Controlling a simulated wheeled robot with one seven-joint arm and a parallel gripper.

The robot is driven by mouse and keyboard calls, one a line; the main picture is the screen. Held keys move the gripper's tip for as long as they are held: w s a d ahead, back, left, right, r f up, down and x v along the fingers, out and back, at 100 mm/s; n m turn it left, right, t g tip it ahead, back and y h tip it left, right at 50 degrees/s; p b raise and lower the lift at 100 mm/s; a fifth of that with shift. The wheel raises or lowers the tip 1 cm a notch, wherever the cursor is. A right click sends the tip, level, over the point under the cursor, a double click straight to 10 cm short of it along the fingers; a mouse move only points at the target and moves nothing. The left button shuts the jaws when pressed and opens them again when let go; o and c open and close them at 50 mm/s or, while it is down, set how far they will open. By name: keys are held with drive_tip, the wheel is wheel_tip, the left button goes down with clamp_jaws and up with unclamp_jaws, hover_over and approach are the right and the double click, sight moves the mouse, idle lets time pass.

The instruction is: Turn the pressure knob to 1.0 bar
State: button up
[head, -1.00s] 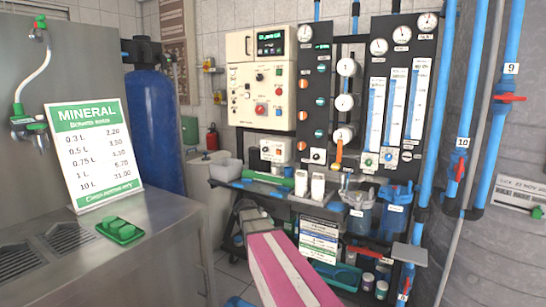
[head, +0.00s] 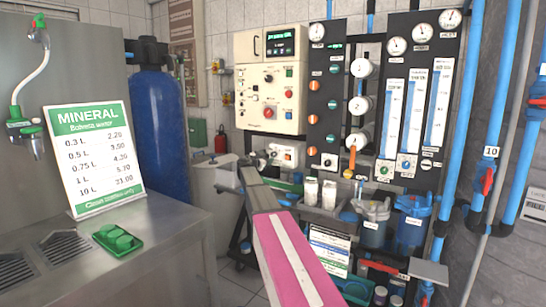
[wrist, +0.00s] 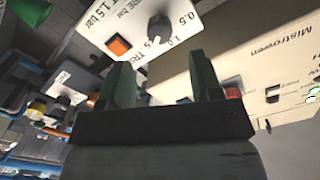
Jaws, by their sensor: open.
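The pressure knob (wrist: 158,27) is a dark round knob on a white panel (wrist: 128,20) in the wrist view, with the marks 0.5, 1.0 and 1.5 bar around it. Its exact setting is hard to read. In the head view, a small white box (head: 284,150) below the cream cabinet appears to carry it. My gripper (wrist: 160,80) is open, with its two green fingers apart and nothing between them. The knob shows beyond the fingertips, roughly in line with the gap, and appears apart from them.
An orange square button (wrist: 119,46) sits beside the knob. The cream control cabinet (head: 245,75) is close by. A dark gauge panel (head: 329,105) stands right of the box. A steel counter (head: 165,235) with a price sign (head: 95,160) is at left.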

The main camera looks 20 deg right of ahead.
sight(273, 155)
drive_tip(key=x, duration=0.7)
drive_tip(key=shift+w+d, duration=0.25)
drive_tip(key=shift+d, duration=0.1)
drive_tip(key=c, duration=0.9)
